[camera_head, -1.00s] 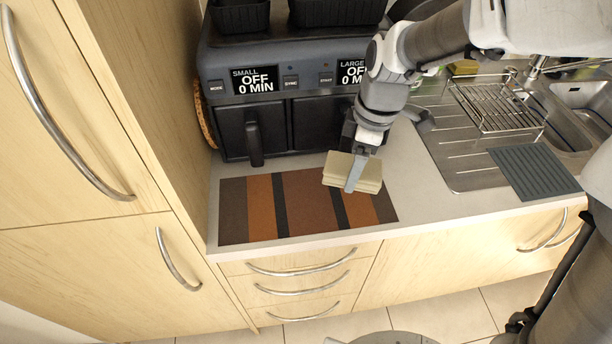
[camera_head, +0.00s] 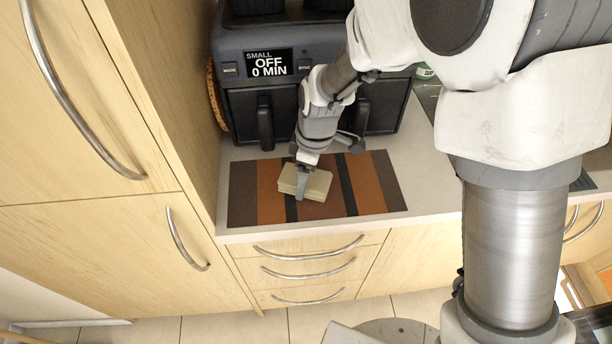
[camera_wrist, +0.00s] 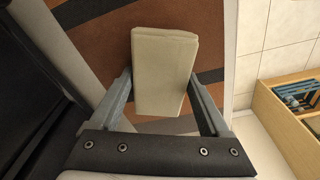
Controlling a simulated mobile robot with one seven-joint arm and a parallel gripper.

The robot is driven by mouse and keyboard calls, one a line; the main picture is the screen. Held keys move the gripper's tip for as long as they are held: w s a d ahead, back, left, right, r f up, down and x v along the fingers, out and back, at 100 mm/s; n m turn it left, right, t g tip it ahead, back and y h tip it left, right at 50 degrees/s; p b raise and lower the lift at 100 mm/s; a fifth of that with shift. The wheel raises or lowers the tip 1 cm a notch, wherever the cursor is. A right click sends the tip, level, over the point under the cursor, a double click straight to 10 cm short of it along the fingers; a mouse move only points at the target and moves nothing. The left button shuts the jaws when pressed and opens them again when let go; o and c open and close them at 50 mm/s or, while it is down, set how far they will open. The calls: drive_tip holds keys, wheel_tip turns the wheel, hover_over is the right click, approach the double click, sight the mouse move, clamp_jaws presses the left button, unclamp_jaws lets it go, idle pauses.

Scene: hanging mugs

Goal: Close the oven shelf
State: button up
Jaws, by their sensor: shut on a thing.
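The oven with two drawers, a dark double-drawer appliance (camera_head: 245,105), stands at the back of the counter. Its display reads "SMALL OFF 0 MIN". Its left drawer handle (camera_head: 265,123) is visible and both drawer fronts look closed. My arm hides much of its right side. My gripper (camera_head: 302,186) is shut on a pale beige block (camera_head: 317,184), which looks like a stack of slabs. The block is over the striped mat (camera_head: 243,208). In the wrist view the block (camera_wrist: 164,75) is between the two fingers. I cannot tell whether it touches the mat.
A tall wooden cabinet (camera_head: 85,240) with curved metal handles borders the counter on the left. Closed drawers (camera_head: 300,268) sit below the counter front. In the wrist view, a wooden compartment (camera_wrist: 290,110) with patterned contents is at the right. The mat's right part is free.

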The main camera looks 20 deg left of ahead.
sight(313, 178)
drive_tip(key=shift+f, duration=0.35)
drive_tip(key=o, duration=1.3)
drive_tip(key=r, duration=0.4)
drive_tip(key=d+r, duration=0.1)
drive_tip(key=r, duration=0.7)
drive_tip(key=shift+w+d+r+p, duration=0.1)
drive_tip(key=shift+d+p, duration=0.15)
drive_tip(key=shift+p, duration=0.05)
drive_tip(key=shift+d, duration=0.1)
